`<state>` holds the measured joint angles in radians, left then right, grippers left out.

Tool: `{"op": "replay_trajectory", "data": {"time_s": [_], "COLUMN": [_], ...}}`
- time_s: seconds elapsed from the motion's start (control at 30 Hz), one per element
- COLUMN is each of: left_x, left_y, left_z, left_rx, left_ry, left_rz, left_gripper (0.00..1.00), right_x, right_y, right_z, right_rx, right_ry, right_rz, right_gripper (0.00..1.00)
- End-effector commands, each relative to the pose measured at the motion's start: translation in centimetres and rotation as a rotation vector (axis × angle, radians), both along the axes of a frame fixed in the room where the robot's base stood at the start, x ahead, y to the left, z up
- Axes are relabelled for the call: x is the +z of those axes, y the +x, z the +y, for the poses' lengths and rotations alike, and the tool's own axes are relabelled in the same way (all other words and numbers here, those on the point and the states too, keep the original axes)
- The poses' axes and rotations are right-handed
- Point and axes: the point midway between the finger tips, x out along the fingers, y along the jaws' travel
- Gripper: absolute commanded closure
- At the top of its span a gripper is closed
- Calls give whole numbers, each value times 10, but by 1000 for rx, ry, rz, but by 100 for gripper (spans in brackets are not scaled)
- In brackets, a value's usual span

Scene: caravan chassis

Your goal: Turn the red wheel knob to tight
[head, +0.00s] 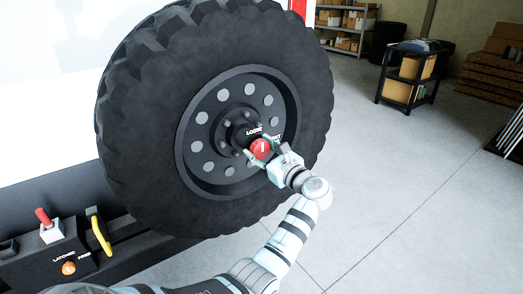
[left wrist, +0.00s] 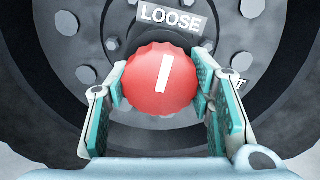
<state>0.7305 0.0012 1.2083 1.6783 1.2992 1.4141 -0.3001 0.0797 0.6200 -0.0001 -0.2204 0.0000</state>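The red wheel knob (head: 261,149) sits at the hub of the large black tyre (head: 130,120). In the left wrist view the knob (left wrist: 160,82) is round with a ridged edge, and its white bar points up, tilted slightly right, toward the LOOSE label (left wrist: 170,18). A second label at the right is mostly hidden behind a finger; only its last letter, a T, shows. My left gripper (head: 262,152) is at the knob with one finger on each side. The fingers (left wrist: 162,88) stand apart, very close to the knob's edges; firm contact cannot be seen. My right gripper is not in view.
A panel at lower left carries a red-handled switch (head: 44,218), a yellow handle (head: 101,236) and an orange knob (head: 68,268). A black cart (head: 411,75) with boxes and a shelf (head: 345,20) stand far behind. The grey floor at right is clear.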

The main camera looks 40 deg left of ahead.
Motion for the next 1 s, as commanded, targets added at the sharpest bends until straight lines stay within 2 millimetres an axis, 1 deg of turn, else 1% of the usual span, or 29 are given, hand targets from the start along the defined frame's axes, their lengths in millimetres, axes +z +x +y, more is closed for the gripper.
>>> {"op": "replay_trajectory", "data": {"time_s": [0.03,0.1,0.37,0.57,0.77,1.0], "left_x": [-1,-1,-1,-1,-1,-1], "left_y": [0,0,1,1,1,0], "left_z": [0,0,-2,-2,-2,-2], "left_rx": [2,2,0,-2,-3,-3], "left_ry": [-1,-1,5,26,66,129], "left_rz": [1,2,23,97,234,450], "left_gripper": [71,80,80,80,80,80], "right_x": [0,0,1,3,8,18], "right_y": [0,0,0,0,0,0], "right_z": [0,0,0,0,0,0], "right_rx": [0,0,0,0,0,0], "right_ry": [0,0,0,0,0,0], "right_rz": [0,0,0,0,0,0], "right_gripper": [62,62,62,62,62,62]}}
